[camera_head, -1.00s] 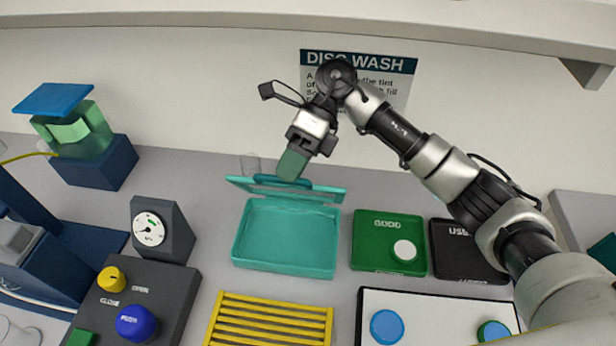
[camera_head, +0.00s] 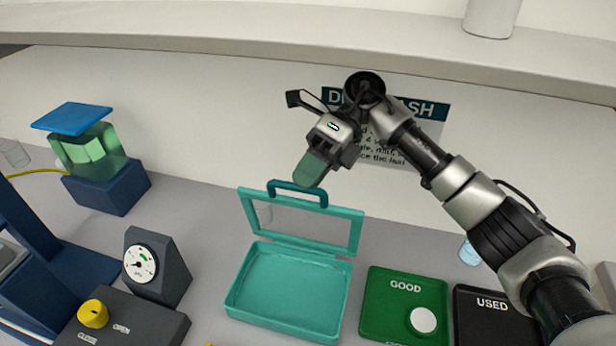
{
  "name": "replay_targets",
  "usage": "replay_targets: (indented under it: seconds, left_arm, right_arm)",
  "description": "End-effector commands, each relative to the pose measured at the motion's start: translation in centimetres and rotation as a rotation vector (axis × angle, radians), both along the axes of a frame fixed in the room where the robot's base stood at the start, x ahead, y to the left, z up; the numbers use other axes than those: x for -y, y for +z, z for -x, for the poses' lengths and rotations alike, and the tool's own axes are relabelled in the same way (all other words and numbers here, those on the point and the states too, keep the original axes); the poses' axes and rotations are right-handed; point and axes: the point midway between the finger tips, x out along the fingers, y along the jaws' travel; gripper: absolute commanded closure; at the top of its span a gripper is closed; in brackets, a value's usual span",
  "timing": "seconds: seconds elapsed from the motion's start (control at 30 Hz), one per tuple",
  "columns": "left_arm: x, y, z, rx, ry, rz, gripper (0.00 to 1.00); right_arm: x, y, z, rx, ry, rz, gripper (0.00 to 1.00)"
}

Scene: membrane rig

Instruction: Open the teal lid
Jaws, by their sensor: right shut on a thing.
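The teal box (camera_head: 285,325) stands on the bench with its tray part showing and looking empty. Its teal lid (camera_head: 357,232), a frame with a clear pane, stands raised, close to upright, at the box's back edge. A teal handle (camera_head: 322,196) arches from the lid's top edge. My right gripper (camera_head: 306,180) comes down from above with its green fingers at this handle and is shut on it. The fingers hide part of the handle. My left gripper is not in view.
A green GOOD tray (camera_head: 385,318) with a white disc and a black USED tray (camera_head: 475,328) stand right of the box. A gauge block (camera_head: 172,272) and a knob panel (camera_head: 150,322) stand left. A shelf (camera_head: 250,48) runs above, over the wall sign.

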Motion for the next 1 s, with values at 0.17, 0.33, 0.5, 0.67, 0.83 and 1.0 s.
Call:
replay_targets:
  seconds: [0.17,0.33,0.5,0.67,0.83,1.0]
  left_arm:
    - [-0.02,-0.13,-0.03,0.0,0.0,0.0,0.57]
    - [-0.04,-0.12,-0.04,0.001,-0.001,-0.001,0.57]
    - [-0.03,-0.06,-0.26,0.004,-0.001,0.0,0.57]
    - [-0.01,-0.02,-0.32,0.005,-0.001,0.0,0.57]
    - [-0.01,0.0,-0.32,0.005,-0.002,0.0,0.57]
    - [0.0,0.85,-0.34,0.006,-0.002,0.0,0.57]
  right_arm:
    - [0.19,-1.03,-0.04,-0.006,-0.004,0.018,0.84]
    - [0.17,-0.85,-0.04,-0.005,-0.003,0.015,0.6]
    - [0.11,-0.61,-0.02,-0.002,-0.003,0.011,0.6]
    - [0.07,-0.47,-0.01,-0.001,-0.002,0.008,0.6]
    - [0.05,-0.37,-0.01,-0.001,-0.002,0.008,0.6]
    - [0.07,-0.1,0.43,-0.001,-0.001,0.006,0.6]
